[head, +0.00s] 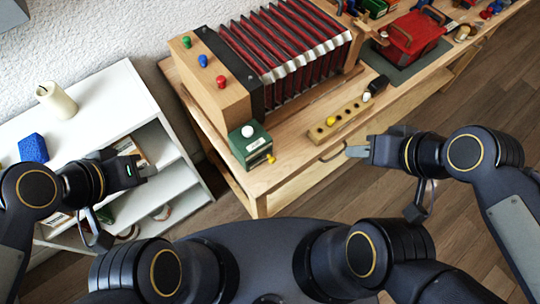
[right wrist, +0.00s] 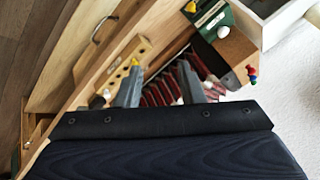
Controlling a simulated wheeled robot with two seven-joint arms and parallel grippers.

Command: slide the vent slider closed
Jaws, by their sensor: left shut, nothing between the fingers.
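No part is labelled as the vent slider; I cannot tell which piece it is. A wooden strip with a row of holes (head: 343,119) lies on the bench, with a yellow peg (head: 331,121) and a white peg (head: 366,97). A green box (head: 247,149) with a white knob (head: 247,131) and a yellow tab (head: 271,159) stands at the bench's near corner. My right gripper (head: 357,151) is by the bench's front edge; its two fingers (right wrist: 160,68) are apart and empty in the right wrist view. My left gripper (head: 149,170) is shut and empty near the white shelf.
Red bellows (head: 285,45) with a wooden end block (head: 212,90) stand on the wooden bench (head: 290,172). A red toolbox (head: 412,37) sits further right. The white shelf (head: 105,95) at left holds a cream cylinder (head: 56,99) and a blue block (head: 33,148).

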